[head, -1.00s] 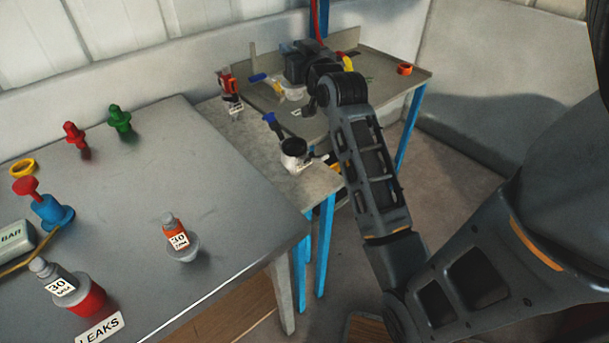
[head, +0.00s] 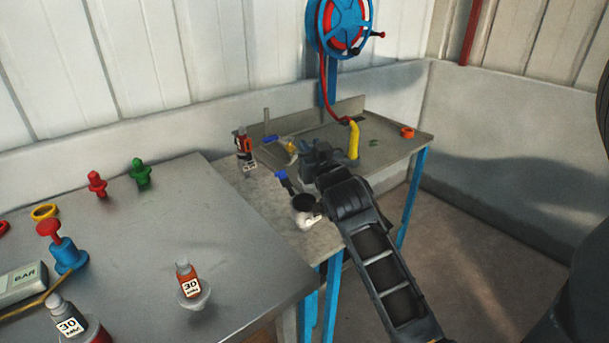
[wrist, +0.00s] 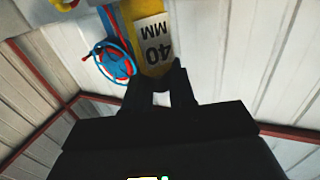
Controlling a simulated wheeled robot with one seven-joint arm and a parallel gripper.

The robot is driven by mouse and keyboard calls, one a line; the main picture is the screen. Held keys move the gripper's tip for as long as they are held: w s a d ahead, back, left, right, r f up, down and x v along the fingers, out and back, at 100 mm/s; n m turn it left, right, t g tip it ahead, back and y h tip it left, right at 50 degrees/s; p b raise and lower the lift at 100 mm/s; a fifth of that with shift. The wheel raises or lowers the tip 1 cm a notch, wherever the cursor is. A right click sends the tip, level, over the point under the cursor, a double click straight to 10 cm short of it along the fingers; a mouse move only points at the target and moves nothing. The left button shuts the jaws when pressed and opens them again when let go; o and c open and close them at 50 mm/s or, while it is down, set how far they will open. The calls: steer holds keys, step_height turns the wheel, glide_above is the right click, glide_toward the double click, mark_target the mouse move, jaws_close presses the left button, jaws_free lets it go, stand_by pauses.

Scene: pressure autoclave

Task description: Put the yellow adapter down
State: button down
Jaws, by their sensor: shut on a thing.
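The yellow adapter with a white "40 MM" label (wrist: 153,42) is between my fingertips in the wrist view. My gripper (wrist: 161,85) is shut on it.
A yellow upright piece (head: 353,141) meets the red hose below the blue reel (head: 342,24). The bench's right part looks mostly clear.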

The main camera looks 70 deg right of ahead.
steer(key=shift+w+a+f, duration=0.6)
steer(key=shift+a+f, duration=0.05)
steer(key=shift+a, duration=0.25)
steer(key=shift+f+b, duration=0.4)
steer(key=shift+f, duration=1.5)
steer(key=shift+f+b, duration=0.3)
steer(key=shift+b, duration=0.05)
steer(key=c, duration=0.9)
jaws_free()
steer(key=shift+c, duration=0.2)
steer(key=shift+r, duration=0.1)
